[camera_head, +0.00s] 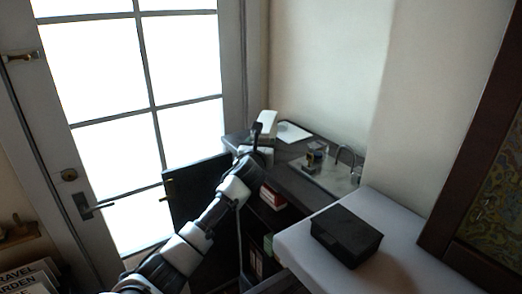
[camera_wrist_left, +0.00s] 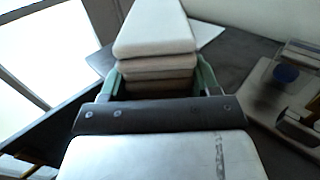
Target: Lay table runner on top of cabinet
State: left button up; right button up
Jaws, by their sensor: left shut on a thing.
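The dark cabinet (camera_head: 312,190) stands in the corner by the glass door, its top partly covered. My left gripper (camera_head: 258,140) is over the far left part of the cabinet top. It is shut on a folded cream-white cloth, which looks like the table runner (camera_head: 268,118). In the left wrist view the runner (camera_wrist_left: 155,32) shows as several thick folded layers between the green-sided fingers (camera_wrist_left: 158,82) and sticks out beyond them. The dark cabinet top (camera_wrist_left: 238,58) lies below it. I cannot tell whether the runner touches the top. My right gripper is not in view.
A white sheet (camera_head: 294,132) lies at the back of the cabinet top. Small jars (camera_head: 315,155) and a tray-like item stand to its right. A dark open door panel (camera_head: 190,188) is at the left. A black box (camera_head: 346,234) sits on a white surface (camera_head: 400,240) nearer me.

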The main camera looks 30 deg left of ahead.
pick_arm(q)
notch_tip(320, 180, down, 2)
jog(key=shift+f, duration=0.25)
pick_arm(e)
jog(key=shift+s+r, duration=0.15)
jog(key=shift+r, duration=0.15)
pick_arm(q)
jog(key=o, duration=1.1)
jog(key=shift+f, duration=0.2)
jog(key=o, duration=0.4)
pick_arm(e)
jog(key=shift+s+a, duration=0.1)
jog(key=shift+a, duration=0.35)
pick_arm(q)
jog(key=shift+o, duration=0.2)
jog(key=shift+s+r, duration=0.1)
jog(key=shift+r, duration=0.1)
jog(key=b+v, duration=0.2)
jog(key=v, duration=1)
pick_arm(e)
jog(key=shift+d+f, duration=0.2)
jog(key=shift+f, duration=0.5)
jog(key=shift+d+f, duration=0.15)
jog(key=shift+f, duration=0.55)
pick_arm(q)
jog(key=shift+f, duration=0.15)
